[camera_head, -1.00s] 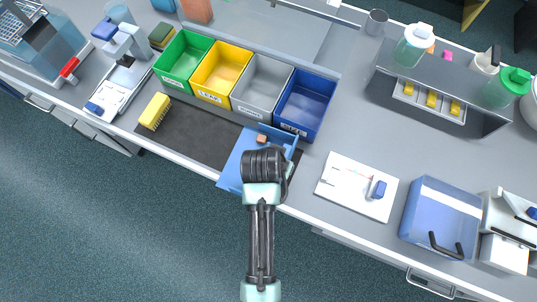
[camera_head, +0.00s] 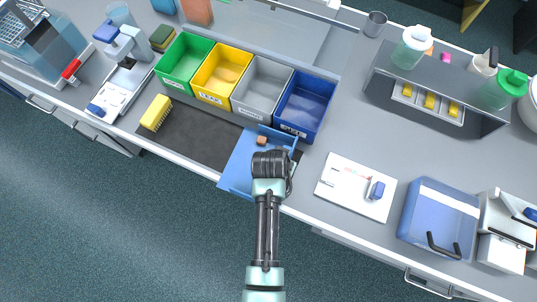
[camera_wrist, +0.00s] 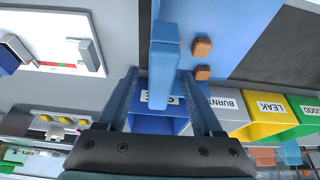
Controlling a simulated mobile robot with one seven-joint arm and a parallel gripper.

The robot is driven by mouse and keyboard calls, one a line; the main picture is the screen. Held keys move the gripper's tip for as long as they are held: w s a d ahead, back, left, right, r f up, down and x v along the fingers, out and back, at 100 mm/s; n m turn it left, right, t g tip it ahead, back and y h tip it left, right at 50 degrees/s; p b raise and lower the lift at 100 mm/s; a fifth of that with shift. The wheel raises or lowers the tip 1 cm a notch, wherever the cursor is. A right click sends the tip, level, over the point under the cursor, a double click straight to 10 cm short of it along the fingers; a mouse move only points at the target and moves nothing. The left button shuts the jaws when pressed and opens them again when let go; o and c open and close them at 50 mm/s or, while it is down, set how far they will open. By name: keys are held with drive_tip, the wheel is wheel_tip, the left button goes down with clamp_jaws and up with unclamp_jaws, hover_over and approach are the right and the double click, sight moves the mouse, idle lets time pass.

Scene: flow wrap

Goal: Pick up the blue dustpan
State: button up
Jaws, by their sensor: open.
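The blue dustpan (camera_head: 238,170) lies on the dark mat at the bench's front edge, its front corner over the edge. Small brown pieces (camera_head: 262,140) lie on it; two show in the wrist view (camera_wrist: 202,48). My gripper (camera_head: 270,157) is above the dustpan's right side and hides part of it. In the wrist view my gripper (camera_wrist: 160,76) is open, with a blue bar of the dustpan (camera_wrist: 164,62) between its two fingers. I see gaps on both sides of the bar. Whether the fingers are level with it, I cannot tell.
Green, yellow, grey and blue bins (camera_head: 305,105) stand in a row behind the mat (camera_head: 200,135). A yellow brush (camera_head: 155,112) lies at the mat's left end. A white board (camera_head: 345,195) with a blue-handled item lies to the right, beside a clear blue box (camera_head: 440,212).

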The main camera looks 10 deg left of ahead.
drive_tip(key=shift+f, duration=0.2)
idle(0.4)
clamp_jaws()
idle(1.2)
